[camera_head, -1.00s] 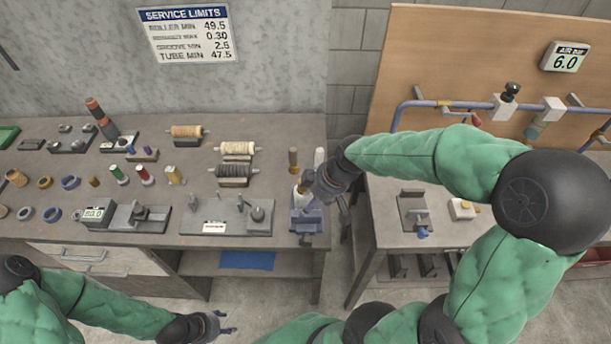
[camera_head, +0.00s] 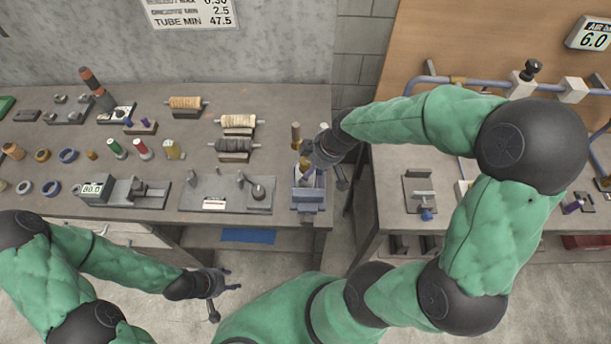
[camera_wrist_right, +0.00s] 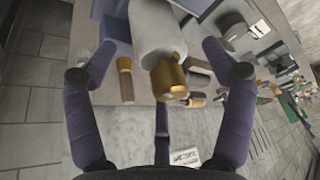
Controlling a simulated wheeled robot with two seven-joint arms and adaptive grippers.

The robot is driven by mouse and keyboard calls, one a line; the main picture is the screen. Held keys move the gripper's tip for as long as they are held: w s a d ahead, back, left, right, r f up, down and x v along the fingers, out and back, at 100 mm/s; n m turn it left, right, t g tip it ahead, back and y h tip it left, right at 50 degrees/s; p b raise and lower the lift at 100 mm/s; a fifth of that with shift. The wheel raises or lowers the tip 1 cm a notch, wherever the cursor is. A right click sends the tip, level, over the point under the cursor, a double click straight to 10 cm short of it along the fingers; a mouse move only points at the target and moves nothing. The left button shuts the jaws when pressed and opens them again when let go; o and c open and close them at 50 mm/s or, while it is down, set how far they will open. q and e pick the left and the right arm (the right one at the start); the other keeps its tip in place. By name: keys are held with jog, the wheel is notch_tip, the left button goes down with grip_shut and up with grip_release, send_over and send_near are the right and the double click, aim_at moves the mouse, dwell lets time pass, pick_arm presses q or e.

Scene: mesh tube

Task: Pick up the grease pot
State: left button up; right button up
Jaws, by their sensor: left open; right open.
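A white cylinder (camera_wrist_right: 150,30) with a brass-coloured end (camera_wrist_right: 168,78) lies between the spread fingers of my right gripper (camera_wrist_right: 158,58) in the right wrist view. No label shows, so I cannot tell for sure that it is the grease pot. In the head view my right gripper (camera_head: 322,160) is over the blue-grey fixture (camera_head: 307,200) at the bench's right end. It is open, and its hand hides part of that spot. My left gripper (camera_head: 222,284) is open and empty, low in front of the bench.
Brown-handled upright piece (camera_head: 296,134) stands just behind the fixture. Wound rollers (camera_head: 233,147), a grey plate fixture (camera_head: 226,195) and small coloured bottles (camera_head: 142,149) stand to the left. A gap separates this bench from the right table (camera_head: 392,190).

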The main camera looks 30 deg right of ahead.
jog(key=shift+x, duration=1.6)
jog(key=c, duration=1.4)
jog(key=shift+r, duration=0.1)
jog(key=shift+r, duration=0.6)
notch_tip(320, 180, up, 6)
jog(key=shift+s+a+r+p, duration=0.1)
jog(key=shift+a+p, duration=0.05)
jog(key=shift+p, duration=0.45)
jog(key=s+a, duration=0.3)
jog(key=s, duration=0.2)
jog(key=s+a+p, duration=0.1)
jog(key=s+a, duration=0.2)
jog(key=s, duration=0.2)
jog(key=s+a, duration=0.3)
jog(key=s, duration=0.2)
jog(key=shift+a+f, duration=0.1)
jog(key=shift+f, duration=0.15)
